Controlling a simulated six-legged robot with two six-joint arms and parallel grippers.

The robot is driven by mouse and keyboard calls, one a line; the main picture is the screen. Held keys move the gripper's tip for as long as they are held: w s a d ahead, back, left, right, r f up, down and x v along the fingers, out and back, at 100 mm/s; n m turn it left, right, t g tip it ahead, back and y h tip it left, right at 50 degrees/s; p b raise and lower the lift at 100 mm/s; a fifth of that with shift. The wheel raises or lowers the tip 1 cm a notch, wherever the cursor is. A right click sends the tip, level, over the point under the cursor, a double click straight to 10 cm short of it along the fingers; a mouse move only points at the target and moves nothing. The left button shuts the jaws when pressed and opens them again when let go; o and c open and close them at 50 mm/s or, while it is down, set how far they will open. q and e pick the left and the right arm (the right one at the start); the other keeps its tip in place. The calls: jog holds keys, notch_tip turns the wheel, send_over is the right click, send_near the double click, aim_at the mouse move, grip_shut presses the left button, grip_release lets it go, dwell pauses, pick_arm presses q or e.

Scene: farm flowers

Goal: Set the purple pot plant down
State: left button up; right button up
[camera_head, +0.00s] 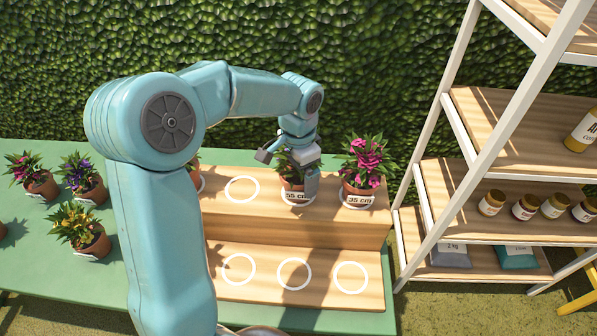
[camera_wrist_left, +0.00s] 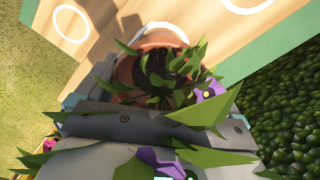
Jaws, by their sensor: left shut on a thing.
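The purple pot plant (camera_head: 290,186) is a terracotta pot with green leaves and a "55 cm" label, at the middle of the upper step of the wooden stand (camera_head: 222,205). My left gripper (camera_head: 312,180) is shut on it from above and the right side, hiding most of its top. In the left wrist view, the pot (camera_wrist_left: 150,38) shows its rim, dark soil, leaves and purple flowers close to the jaws. The pot looks upright over a white ring; I cannot tell whether its base touches the step. My right gripper is not in view.
A pink-flowered pot (camera_head: 362,172) labelled "35 cm" stands close on the right. An empty ring (camera_head: 242,190) lies to the left, with another pot partly behind my arm. The lower step has empty rings (camera_head: 293,274). Several pots stand on the green table (camera_head: 40,250); shelves (camera_head: 500,160) rise at right.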

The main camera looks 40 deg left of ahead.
pick_arm(q)
jog(key=shift+f, duration=0.2)
jog(key=o, duration=1)
jog(key=shift+r, duration=0.3)
notch_tip(320, 180, up, 12)
jog(key=shift+f+p, duration=0.1)
jog(key=shift+p, duration=0.3)
